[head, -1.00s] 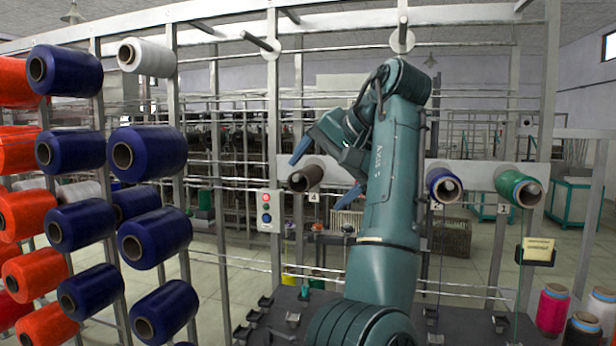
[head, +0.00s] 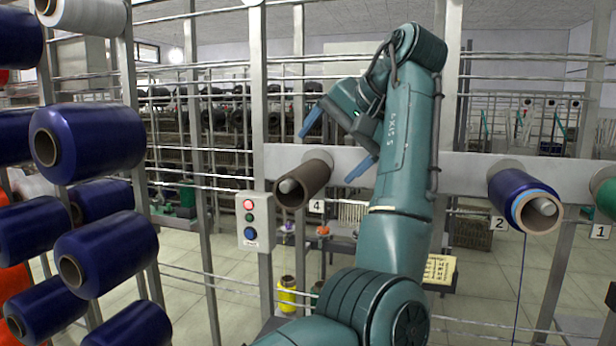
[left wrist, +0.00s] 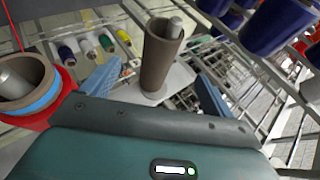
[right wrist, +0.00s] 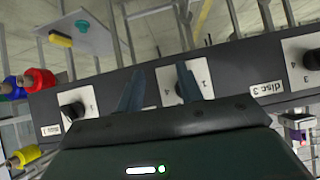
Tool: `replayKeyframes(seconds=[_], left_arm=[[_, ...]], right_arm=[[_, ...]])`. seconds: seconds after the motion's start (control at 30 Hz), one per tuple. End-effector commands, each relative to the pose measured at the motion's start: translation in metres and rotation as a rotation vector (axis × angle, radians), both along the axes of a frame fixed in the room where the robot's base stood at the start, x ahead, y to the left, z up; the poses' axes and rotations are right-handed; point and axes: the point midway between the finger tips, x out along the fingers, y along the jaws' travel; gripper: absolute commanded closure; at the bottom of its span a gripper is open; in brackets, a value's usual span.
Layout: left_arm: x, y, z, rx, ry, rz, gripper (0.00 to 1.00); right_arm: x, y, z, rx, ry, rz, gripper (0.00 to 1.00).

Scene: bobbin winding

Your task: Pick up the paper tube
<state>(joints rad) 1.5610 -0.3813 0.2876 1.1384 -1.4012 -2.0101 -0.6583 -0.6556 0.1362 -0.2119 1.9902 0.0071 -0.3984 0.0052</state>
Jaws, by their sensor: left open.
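The paper tube (head: 303,183) is a bare brown tube sitting on a peg of the grey rail, above the label 4. My left gripper (head: 337,145) is open, with its two blue fingers apart, close to the tube in the head view. In the left wrist view the tube (left wrist: 162,55) stands between the two fingers, with the peg end showing in its mouth. I cannot tell whether the fingers touch it. My right gripper (right wrist: 158,88) is open and empty over a dark panel with numbered plates.
A wound tube with a red layer and blue band (left wrist: 35,90) is close beside my left gripper. A blue spool (head: 523,200) hangs at label 2, a green one (head: 606,192) at label 1. A button box (head: 250,220) and blue spools (head: 85,142) stand left.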

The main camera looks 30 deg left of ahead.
Motion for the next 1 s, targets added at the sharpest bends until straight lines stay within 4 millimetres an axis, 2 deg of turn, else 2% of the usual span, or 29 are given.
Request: replayKeyframes(seconds=[0.13, 0.4, 0.6, 0.73, 1.0], left_arm=[[0.002, 0.007, -0.006, 0.000, 0.000, 0.004, 0.13], [0.013, 0.041, -0.040, 0.000, 0.001, 0.003, 0.13], [0.018, 0.054, -0.053, 0.000, 0.000, 0.000, 0.13], [0.022, 0.061, -0.059, 0.000, 0.001, 0.001, 0.13], [0.035, 0.087, -0.085, 0.000, 0.002, 0.001, 0.13]], right_arm=[[-0.001, 0.000, -0.001, 0.000, 0.002, 0.000, 0.64], [-0.006, 0.000, -0.003, -0.002, 0.015, 0.001, 0.64], [-0.008, -0.001, -0.004, -0.005, 0.021, 0.002, 0.64], [-0.008, -0.001, 0.000, -0.007, 0.023, 0.002, 0.64], [-0.003, -0.004, 0.005, -0.022, 0.023, 0.010, 0.64]])
